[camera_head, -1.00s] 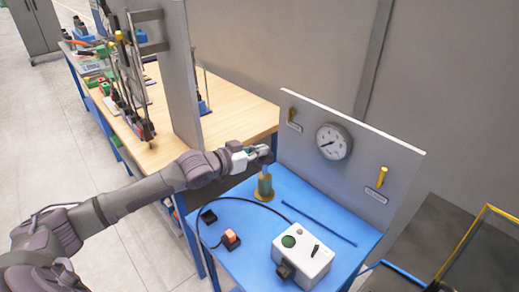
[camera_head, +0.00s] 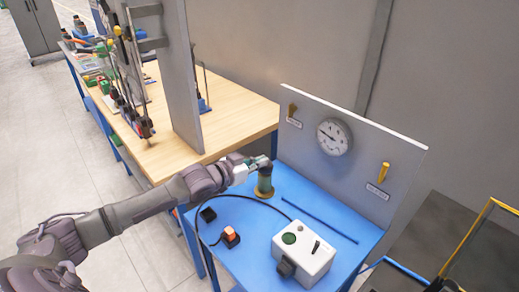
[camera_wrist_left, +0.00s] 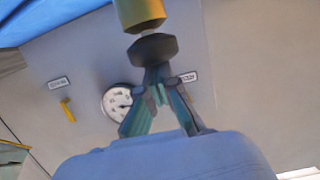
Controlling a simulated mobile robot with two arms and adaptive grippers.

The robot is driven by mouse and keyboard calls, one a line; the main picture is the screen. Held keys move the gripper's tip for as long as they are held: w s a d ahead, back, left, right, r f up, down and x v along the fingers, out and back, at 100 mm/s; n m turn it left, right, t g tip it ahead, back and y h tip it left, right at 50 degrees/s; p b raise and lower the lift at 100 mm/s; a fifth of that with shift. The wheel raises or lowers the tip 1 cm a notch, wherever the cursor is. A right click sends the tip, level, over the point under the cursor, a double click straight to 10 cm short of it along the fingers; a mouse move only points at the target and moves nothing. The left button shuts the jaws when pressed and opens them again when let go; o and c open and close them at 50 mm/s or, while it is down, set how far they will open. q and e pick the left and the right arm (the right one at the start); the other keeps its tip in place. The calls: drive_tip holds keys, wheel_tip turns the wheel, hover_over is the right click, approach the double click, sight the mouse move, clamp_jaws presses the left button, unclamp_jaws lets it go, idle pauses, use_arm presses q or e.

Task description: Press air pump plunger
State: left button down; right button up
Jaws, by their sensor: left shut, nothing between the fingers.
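The air pump (camera_head: 265,184), a green and gold cylinder, stands upright at the back left of the blue table (camera_head: 215,268). My left gripper (camera_head: 265,162) is right above its top, with the fingers shut and empty. In the left wrist view, the black plunger knob (camera_wrist_left: 152,48) sits close against the pump's gold end (camera_wrist_left: 140,12). The fingertips of my left gripper (camera_wrist_left: 154,72) meet the knob's face and appear to touch it. The plunger rod is hardly visible. My right gripper is not in view.
A grey panel with a round gauge (camera_head: 334,137) and two yellow handles stands behind the pump. A white box (camera_head: 304,253), a small block with an orange switch (camera_head: 231,237), a black hose and a blue rod (camera_head: 319,218) lie on the table. A wooden bench (camera_head: 225,130) is to the left.

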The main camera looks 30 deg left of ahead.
use_arm(q)
drive_tip(key=shift+s+f, duration=0.1)
drive_tip(key=shift+f, duration=0.25)
wheel_tip(320, 180, up, 5)
drive_tip(key=p, duration=0.4)
drive_tip(key=shift+f+p, duration=0.15)
drive_tip(key=shift+p, duration=0.15)
drive_tip(key=b+v, duration=0.2)
drive_tip(key=v, duration=0.7)
drive_tip(key=shift+s+a+b, duration=0.15)
drive_tip(key=shift+s+b, duration=0.15)
drive_tip(key=shift+s, duration=0.05)
